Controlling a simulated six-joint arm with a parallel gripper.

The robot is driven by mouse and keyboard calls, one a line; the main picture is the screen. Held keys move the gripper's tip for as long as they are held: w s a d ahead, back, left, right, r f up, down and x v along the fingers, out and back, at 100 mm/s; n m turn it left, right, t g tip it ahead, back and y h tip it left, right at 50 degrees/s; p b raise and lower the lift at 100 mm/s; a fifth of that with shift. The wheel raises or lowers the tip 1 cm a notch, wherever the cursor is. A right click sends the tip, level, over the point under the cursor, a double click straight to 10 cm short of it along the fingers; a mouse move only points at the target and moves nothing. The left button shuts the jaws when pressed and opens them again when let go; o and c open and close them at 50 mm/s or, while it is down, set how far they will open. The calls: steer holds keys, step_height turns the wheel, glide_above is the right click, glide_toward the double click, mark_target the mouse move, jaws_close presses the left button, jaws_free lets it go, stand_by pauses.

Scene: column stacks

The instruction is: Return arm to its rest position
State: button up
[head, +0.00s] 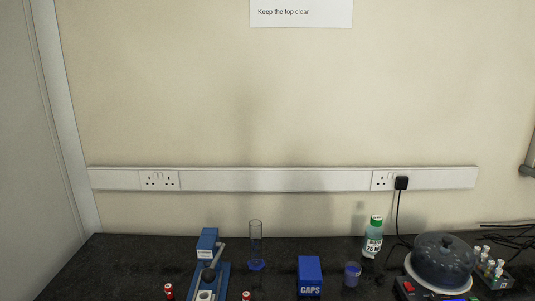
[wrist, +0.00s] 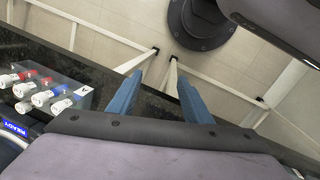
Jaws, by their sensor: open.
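My gripper (wrist: 160,98) shows in the wrist view with two blue fingers spread apart and nothing between them. Beyond the fingers are the dark bench edge and the tiled floor below. The gripper does not show in the head view.
A rack of capped columns (wrist: 55,90) is left of the fingers.

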steer(key=a+f+m+y, duration=0.1)
steer(key=a+f+m, duration=0.25)
steer(key=a, duration=0.65)
step_height(320, 180, up, 14)
steer(key=p, duration=1.5)
steer(key=shift+r+y+p, duration=0.25)
steer(key=shift+y+p, duration=0.05)
steer(key=shift+p, duration=0.05)
